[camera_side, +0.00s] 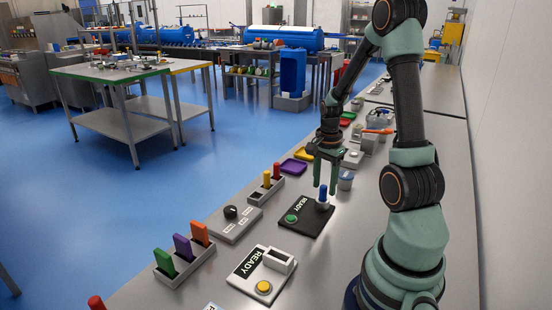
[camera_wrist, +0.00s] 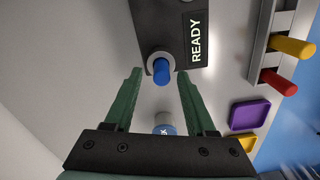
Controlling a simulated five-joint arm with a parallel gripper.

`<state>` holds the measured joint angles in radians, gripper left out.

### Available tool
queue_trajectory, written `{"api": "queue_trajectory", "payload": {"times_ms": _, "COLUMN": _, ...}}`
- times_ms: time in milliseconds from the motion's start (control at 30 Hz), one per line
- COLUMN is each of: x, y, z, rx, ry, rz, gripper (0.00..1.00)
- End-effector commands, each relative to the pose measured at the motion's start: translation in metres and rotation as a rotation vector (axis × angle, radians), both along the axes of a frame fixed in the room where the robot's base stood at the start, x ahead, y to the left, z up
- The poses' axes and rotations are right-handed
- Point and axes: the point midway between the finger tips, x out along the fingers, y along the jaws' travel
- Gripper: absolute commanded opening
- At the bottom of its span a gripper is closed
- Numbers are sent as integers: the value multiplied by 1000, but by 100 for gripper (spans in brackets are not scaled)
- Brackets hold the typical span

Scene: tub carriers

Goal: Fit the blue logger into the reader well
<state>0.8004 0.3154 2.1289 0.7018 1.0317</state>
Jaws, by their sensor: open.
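The blue logger (camera_side: 323,191) stands upright in the round grey collar at the right corner of the dark reader (camera_side: 296,220), which shows READY and a green button. In the wrist view the blue logger (camera_wrist: 161,72) sits within the pale collar ring (camera_wrist: 152,58), beside the READY label on the dark reader (camera_wrist: 157,22). My gripper (camera_side: 324,184) is open, pointing down, with its fingers on either side of the logger. In the wrist view both fingertips flank it with gaps visible. How deep the logger sits is hidden by the collar.
A light reader (camera_side: 262,275) with READY and a yellow button stands in front. Racks hold coloured pieces (camera_side: 183,247) and yellow and red ones (camera_side: 267,180). A grey knob box (camera_side: 231,222), purple tray (camera_side: 294,166) and small tub (camera_side: 346,181) are nearby.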

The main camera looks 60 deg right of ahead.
Motion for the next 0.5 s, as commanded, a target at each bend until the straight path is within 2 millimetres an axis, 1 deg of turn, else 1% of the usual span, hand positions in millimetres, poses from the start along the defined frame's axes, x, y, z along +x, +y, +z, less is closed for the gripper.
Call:
{"api": "queue_trajectory", "payload": {"times_ms": 33, "x": 2, "y": -2, "z": 13, "rx": -7, "ry": -6, "rz": 0, "gripper": 56}}
{"api": "queue_trajectory", "payload": {"times_ms": 200, "x": 2, "y": -2, "z": 50, "rx": -7, "ry": -7, "rz": 0, "gripper": 56}}
{"api": "queue_trajectory", "payload": {"times_ms": 333, "x": 2, "y": -2, "z": 72, "rx": -7, "ry": -6, "rz": 0, "gripper": 56}}
{"api": "queue_trajectory", "payload": {"times_ms": 500, "x": 2, "y": -1, "z": 88, "rx": -4, "ry": -4, "rz": 0, "gripper": 56}}
